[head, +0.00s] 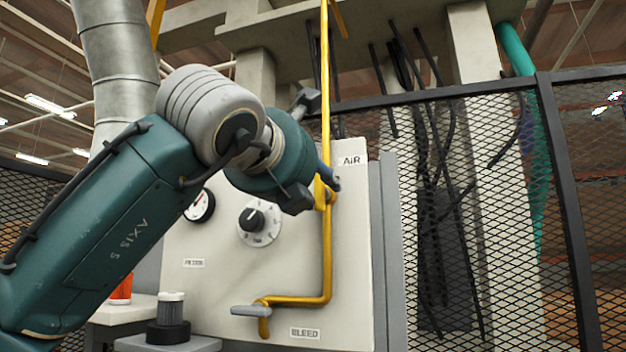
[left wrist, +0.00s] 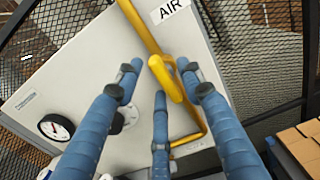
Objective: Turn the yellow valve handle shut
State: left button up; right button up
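The yellow valve handle (left wrist: 165,80) sits on the yellow pipe (left wrist: 138,26), just below the AIR label. In the head view the handle (head: 319,192) is partly covered by my left wrist and fingers. My left gripper (left wrist: 160,77) has three blue fingers spread around the handle, which lies between the two upper fingers. The right-hand finger looks close to the handle; I cannot tell whether it touches. A gap shows on the left side. In the head view only a little of the left gripper (head: 329,177) shows beside the pipe. My right gripper is out of view.
The pale panel (head: 208,278) carries a gauge (head: 201,205), a dial (head: 259,222) and a lower grey lever (head: 252,311) by the BLEED label. A black mesh fence (head: 520,200) stands to the right. A small grey-and-black cylinder (head: 170,318) stands low at the left.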

pick_arm(q)
jog(key=shift+c, duration=0.3)
grip_shut()
jog(key=shift+f+n+b, duration=0.2)
jog(key=shift+n+b, duration=1.65)
jog(key=shift+n, duration=1.1)
jog(key=shift+f+n+b, duration=0.15)
jog(key=shift+n+b, duration=1.7)
jog(key=shift+n, duration=1.15)
jog(key=shift+f+n+b, duration=0.2)
jog(key=shift+n+b, duration=1.65)
jog(key=shift+n, duration=1.1)
jog(key=shift+o, duration=0.3)
grip_release()
jog(key=shift+a, duration=0.1)
